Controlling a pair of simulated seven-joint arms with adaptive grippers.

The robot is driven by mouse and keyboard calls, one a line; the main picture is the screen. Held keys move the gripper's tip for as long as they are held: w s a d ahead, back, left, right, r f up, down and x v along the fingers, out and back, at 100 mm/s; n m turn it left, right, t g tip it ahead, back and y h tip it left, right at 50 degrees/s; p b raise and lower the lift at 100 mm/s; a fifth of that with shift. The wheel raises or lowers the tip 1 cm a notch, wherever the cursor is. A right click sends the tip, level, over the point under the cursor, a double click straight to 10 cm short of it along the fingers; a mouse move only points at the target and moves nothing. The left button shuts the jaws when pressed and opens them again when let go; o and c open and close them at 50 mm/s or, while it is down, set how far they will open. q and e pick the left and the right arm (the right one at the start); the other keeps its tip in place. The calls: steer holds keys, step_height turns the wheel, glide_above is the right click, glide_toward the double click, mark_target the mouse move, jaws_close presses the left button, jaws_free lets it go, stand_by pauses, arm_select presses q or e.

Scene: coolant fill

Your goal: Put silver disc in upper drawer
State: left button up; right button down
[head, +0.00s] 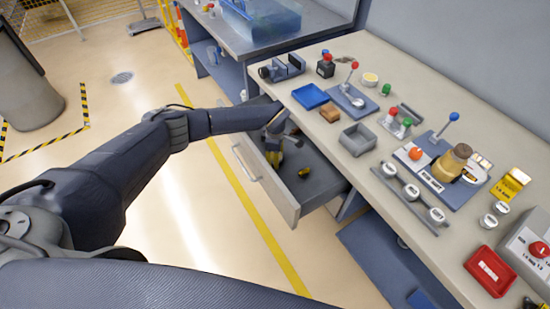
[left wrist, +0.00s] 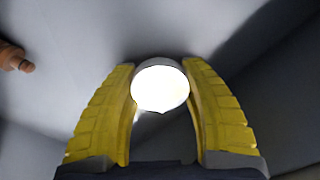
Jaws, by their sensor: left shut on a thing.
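The upper drawer (head: 292,206) stands pulled out under the workbench in the head view. My left gripper (head: 275,150) reaches down into it near its back left side. In the left wrist view the yellow fingers of my left gripper (left wrist: 162,100) are shut on a bright, round silver disc (left wrist: 160,88), which looks almost white. The grey drawer interior lies behind it. I cannot tell whether the disc touches the drawer floor. In the head view the disc is hidden by the gripper. My right gripper is not in view.
A small brown-yellow object (head: 304,172) lies in the drawer; a brown piece (left wrist: 15,57) shows at the left in the wrist view. The benchtop above holds a blue tray (head: 310,96), a grey box (head: 357,139), a red tray (head: 490,271) and several fittings.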

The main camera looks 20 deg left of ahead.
arm_select(q)
steer(key=shift+f, duration=0.1)
steer(key=o, duration=0.9)
step_height(320, 180, up, 12)
stand_by(0.5)
